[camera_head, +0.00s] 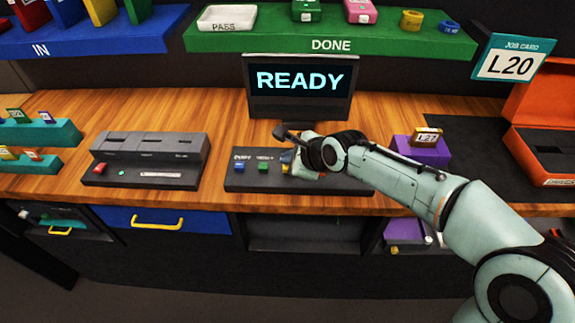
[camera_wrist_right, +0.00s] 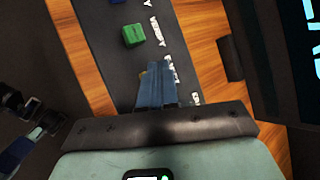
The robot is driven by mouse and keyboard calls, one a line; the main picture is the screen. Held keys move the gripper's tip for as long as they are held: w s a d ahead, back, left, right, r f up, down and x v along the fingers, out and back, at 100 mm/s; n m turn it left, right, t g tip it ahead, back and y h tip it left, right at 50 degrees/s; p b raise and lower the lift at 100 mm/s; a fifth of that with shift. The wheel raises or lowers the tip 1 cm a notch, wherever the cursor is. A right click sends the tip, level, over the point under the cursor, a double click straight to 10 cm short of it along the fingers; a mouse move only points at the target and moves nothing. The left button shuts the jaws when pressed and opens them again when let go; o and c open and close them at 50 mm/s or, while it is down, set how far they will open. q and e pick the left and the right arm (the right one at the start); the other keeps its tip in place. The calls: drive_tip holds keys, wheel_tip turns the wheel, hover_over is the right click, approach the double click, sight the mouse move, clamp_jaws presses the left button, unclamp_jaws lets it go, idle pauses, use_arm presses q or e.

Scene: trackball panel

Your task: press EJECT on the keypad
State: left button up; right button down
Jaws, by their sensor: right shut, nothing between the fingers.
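The keypad (camera_head: 238,183) is a dark panel on the wooden bench below the screen. A blue key (camera_head: 239,167) and a green key (camera_head: 263,167) show at its left; the green key also shows in the right wrist view (camera_wrist_right: 132,35). Labels run along the keys, but I cannot read EJECT on any of them. My right gripper (camera_head: 289,166) is over the middle of the keypad, just right of the green key. Its fingers (camera_wrist_right: 157,72) are shut and empty, and hide what is under them; I cannot tell if they touch.
The screen (camera_head: 300,107) behind the keypad reads READY. A grey slotted unit (camera_head: 150,150) stands to the left. A purple block (camera_head: 421,151) with a card marked L27 and an open orange case (camera_head: 545,140) are to the right. The green DONE shelf (camera_head: 260,42) hangs above.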

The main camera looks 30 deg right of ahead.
drive_tip(key=shift+f+b, duration=0.35)
drive_tip(key=shift+f, duration=0.2)
idle(0.4)
drive_tip(key=shift+r+p, duration=0.95)
drive_tip(key=shift+r, duration=0.1)
wheel_tip(320, 180, up, 5)
drive_tip(key=p, duration=0.4)
drive_tip(key=shift+p, duration=0.35)
idle(0.5)
